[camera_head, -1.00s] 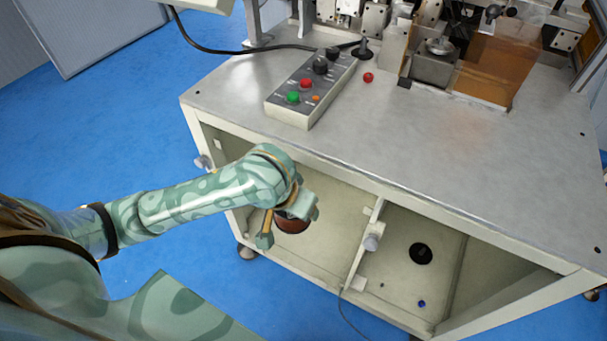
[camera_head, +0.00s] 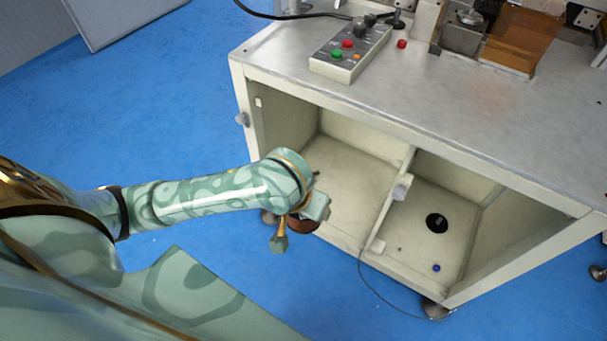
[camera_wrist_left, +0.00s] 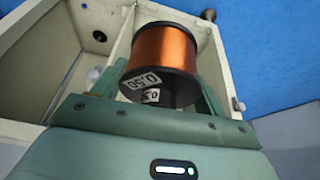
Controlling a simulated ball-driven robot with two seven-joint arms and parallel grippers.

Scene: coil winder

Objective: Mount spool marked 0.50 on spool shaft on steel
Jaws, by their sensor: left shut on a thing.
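In the left wrist view, the spool marked 0.50 (camera_wrist_left: 166,48) is wound with copper wire and has black flanges. Its 0.50 label faces the camera. My left gripper (camera_wrist_left: 160,88) is shut on it, with green fingers on both sides. In the head view, my left gripper (camera_head: 294,226) is just outside the front of the cabinet's left compartment. Only part of the coppery spool (camera_head: 303,227) shows there, behind the gripper. I cannot make out the spool shaft. My right gripper is not in view.
The metal cabinet (camera_head: 450,95) has an open left compartment, empty where visible. The right compartment holds a black disc (camera_head: 437,223) and a small blue thing (camera_head: 436,268). A button box (camera_head: 345,52) and a red knob (camera_head: 401,43) are on top. Blue floor is clear at left.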

